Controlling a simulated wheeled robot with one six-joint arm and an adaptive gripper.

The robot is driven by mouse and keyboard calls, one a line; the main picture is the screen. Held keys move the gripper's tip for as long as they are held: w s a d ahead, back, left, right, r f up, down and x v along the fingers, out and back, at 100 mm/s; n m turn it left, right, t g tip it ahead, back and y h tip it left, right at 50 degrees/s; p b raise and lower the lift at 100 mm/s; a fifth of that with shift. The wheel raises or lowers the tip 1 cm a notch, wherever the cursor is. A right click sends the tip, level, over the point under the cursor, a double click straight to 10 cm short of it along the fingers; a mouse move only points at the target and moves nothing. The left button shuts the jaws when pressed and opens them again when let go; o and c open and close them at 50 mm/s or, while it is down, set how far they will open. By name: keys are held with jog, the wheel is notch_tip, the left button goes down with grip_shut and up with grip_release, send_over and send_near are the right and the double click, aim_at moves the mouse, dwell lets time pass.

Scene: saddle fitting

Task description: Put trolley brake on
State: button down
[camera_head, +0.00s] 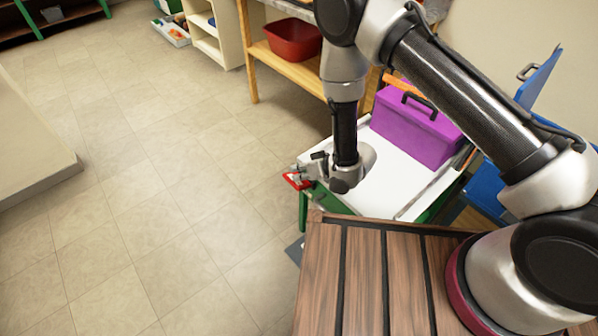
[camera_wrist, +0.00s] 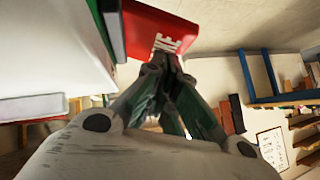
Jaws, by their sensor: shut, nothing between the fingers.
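The trolley (camera_head: 385,185) has a white top and green sides. A red brake piece (camera_head: 296,181) sticks out at its near left corner. In the wrist view the red brake piece (camera_wrist: 145,28) has a white marking on it and sits beside the trolley's white and green edge (camera_wrist: 55,45). My gripper (camera_head: 305,171) is at that corner, right by the red piece. In the wrist view my gripper (camera_wrist: 167,58) is shut and empty, its fingertips in front of the white marking. I cannot tell whether the tips touch it.
A purple toolbox (camera_head: 416,127) stands on the trolley top. A wooden bench with a red bowl (camera_head: 293,40) is behind it. A slatted brown surface (camera_head: 363,280) lies in front. A blue panel (camera_head: 538,78) is at the right. The tiled floor (camera_head: 150,170) at the left is clear.

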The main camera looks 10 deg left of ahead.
aim_at(291, 184)
jog(key=shift+s+a, duration=0.1)
jog(key=shift+a, duration=0.05)
jog(key=shift+s+a+f+n+t+h, duration=0.6)
jog(key=shift+s+f+n+t+h, duration=0.15)
jog(key=shift+t+h, duration=0.3)
jog(key=shift+s+a+f+n+t+h, duration=0.15)
jog(key=shift+a+f+n+t+h, duration=0.05)
jog(key=shift+f+n+t+h, duration=0.25)
jog(key=shift+s+a+f+n+t+h, duration=0.15)
jog(key=shift+f+n+t+h, duration=0.15)
jog(key=shift+f+t, duration=0.15)
jog(key=shift+s+a+f, duration=0.1)
jog(key=shift+s+f, duration=0.05)
jog(key=shift+f, duration=0.55)
jog(key=shift+f, duration=0.1)
